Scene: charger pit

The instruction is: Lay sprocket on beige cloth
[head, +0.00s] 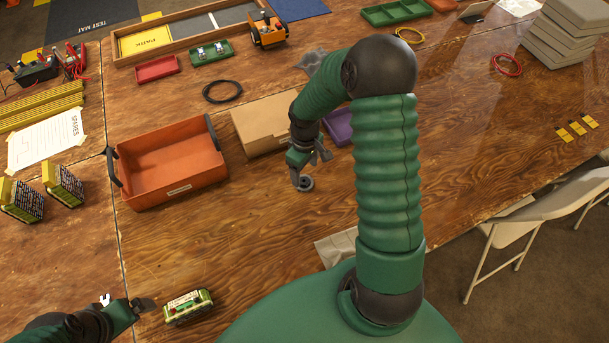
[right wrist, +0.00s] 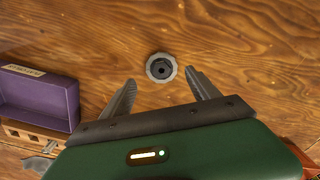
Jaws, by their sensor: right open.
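The sprocket (head: 305,184), a small grey toothed ring with a dark centre, lies flat on the wooden table. It also shows in the right wrist view (right wrist: 152,68), just beyond the fingertips. My right gripper (head: 309,167) is open and empty above the table, close to the sprocket; its two fingers (right wrist: 162,82) are spread with the sprocket ahead of the gap. The beige cloth (head: 335,249) lies near the table's front edge, partly hidden by my right arm. My left gripper (head: 126,304) is at the lower left; its jaw opening is unclear.
An orange bin (head: 172,163) stands left of the sprocket, with a cardboard box (head: 262,125) behind it. A purple tray (head: 338,127) is partly behind my right arm. A green-and-cream device (head: 188,306) lies near my left gripper. Table between the bin and cloth is clear.

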